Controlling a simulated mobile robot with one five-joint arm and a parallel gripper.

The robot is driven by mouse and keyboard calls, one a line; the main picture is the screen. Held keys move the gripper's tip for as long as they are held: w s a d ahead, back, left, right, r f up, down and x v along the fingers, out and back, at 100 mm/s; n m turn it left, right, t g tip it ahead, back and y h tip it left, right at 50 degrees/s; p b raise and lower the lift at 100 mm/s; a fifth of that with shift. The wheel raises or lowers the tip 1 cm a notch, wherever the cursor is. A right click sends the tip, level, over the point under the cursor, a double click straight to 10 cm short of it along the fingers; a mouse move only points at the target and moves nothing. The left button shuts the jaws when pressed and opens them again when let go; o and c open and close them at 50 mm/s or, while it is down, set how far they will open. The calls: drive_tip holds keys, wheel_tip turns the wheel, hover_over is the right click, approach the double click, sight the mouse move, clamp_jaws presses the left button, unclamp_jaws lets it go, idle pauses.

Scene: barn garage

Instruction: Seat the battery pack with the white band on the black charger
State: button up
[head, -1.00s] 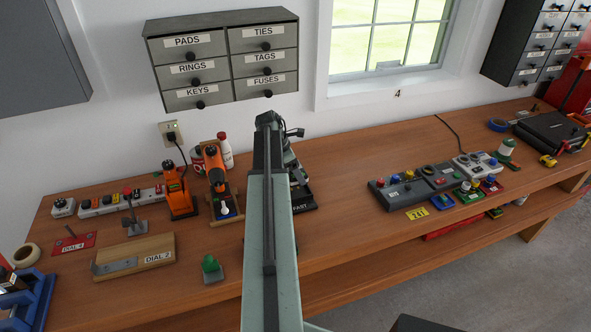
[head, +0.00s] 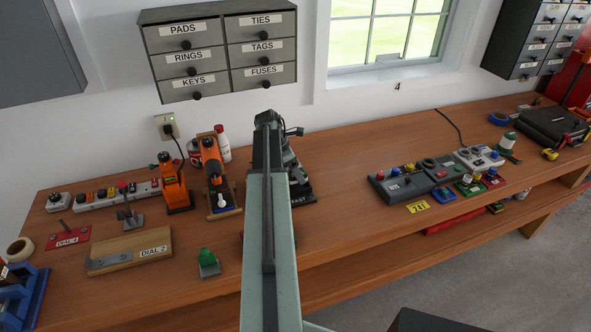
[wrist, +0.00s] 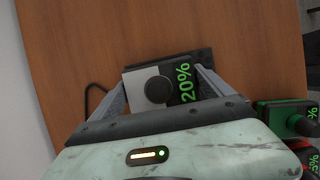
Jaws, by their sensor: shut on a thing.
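In the wrist view my gripper (wrist: 162,78) is shut on a battery pack (wrist: 134,90). The pack has a pale white-grey part, a round black knob and a black face reading "20%" in green. A flat black piece, seemingly the black charger (wrist: 192,56), shows just beyond and beside the pack. I cannot tell whether the pack rests on it or is above it. In the head view my arm hides the gripper and pack. A black base marked "FAST" (head: 303,197) shows partly beside the arm.
A green block (wrist: 284,113) and a red one lie close at the right of the wrist view. Orange devices (head: 174,183) stand left of my arm. Bare bench lies between these and my arm.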

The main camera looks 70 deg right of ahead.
drive_tip(key=shift+f, duration=0.1)
idle(0.3)
drive_tip(key=shift+f+b, duration=1.15)
drive_tip(key=shift+b, duration=0.1)
drive_tip(key=shift+a, duration=0.2)
